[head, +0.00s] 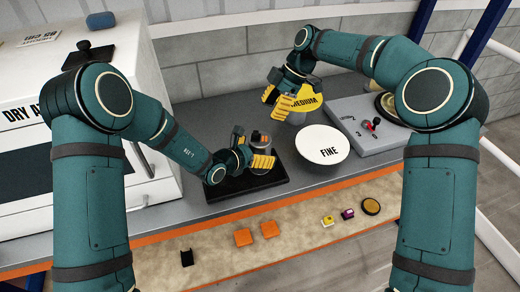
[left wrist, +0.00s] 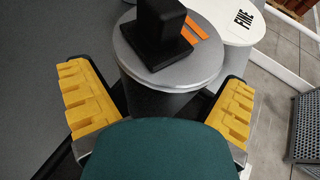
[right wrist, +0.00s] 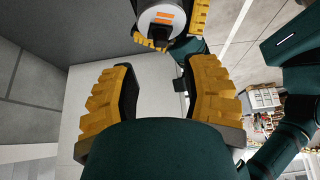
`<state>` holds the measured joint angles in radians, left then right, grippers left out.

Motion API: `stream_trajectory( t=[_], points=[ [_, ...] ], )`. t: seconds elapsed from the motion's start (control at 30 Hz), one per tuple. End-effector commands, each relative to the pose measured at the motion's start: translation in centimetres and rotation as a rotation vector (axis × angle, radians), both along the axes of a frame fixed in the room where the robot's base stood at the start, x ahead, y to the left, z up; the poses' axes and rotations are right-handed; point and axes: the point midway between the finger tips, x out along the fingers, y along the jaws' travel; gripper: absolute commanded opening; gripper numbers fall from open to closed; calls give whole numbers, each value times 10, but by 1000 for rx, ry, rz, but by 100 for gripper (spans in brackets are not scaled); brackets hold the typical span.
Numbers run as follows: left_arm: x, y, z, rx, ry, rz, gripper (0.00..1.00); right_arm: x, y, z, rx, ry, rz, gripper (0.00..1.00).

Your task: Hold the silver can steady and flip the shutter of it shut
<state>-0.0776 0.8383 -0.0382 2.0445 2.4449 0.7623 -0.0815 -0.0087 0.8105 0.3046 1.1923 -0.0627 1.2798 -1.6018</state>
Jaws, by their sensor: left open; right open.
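The silver can (head: 262,146) stands on a black base plate (head: 245,186). In the left wrist view the can (left wrist: 160,102) is between the open yellow fingers of my left gripper (left wrist: 160,105), with visible gaps on both sides. A black block, perhaps the shutter (left wrist: 160,32), stands up from its lid, beside orange marks. In the right wrist view the lid (right wrist: 168,28) shows two orange bars at the top. My left gripper (head: 248,160) is low around the can. My right gripper (head: 282,92) is open and empty, raised behind and above it.
A grey control panel (head: 375,138) is at right. Several small items, including orange squares (head: 243,237), lie along the front strip. A white cabinet (head: 75,110) stands left.

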Motion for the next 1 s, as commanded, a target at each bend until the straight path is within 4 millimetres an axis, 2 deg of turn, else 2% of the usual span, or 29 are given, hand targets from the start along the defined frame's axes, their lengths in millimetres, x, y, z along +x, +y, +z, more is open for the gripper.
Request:
stream_trajectory(
  t=[0.43,0.47,0.6,0.67,0.77,0.8,0.93,1.0],
  points=[
    [7,-7,-4,1,1,0,100,0,0,0,0,0,0,46],
    [7,-7,-4,1,1,0,96,0,0,0,0,0,0,46],
    [7,-7,-4,1,1,0,47,0,0,0,0,0,0,46],
    [7,-7,-4,1,1,0,28,0,0,0,0,0,0,46],
    [7,-7,-4,1,1,0,27,0,0,0,0,0,0,46],
    [7,-7,-4,1,1,0,27,0,0,0,0,0,0,49],
    [7,-7,-4,1,1,0,27,-1,0,1,16,-1,-34,3],
    [7,-7,-4,1,1,0,27,-2,1,3,43,0,-93,0]
  ],
)
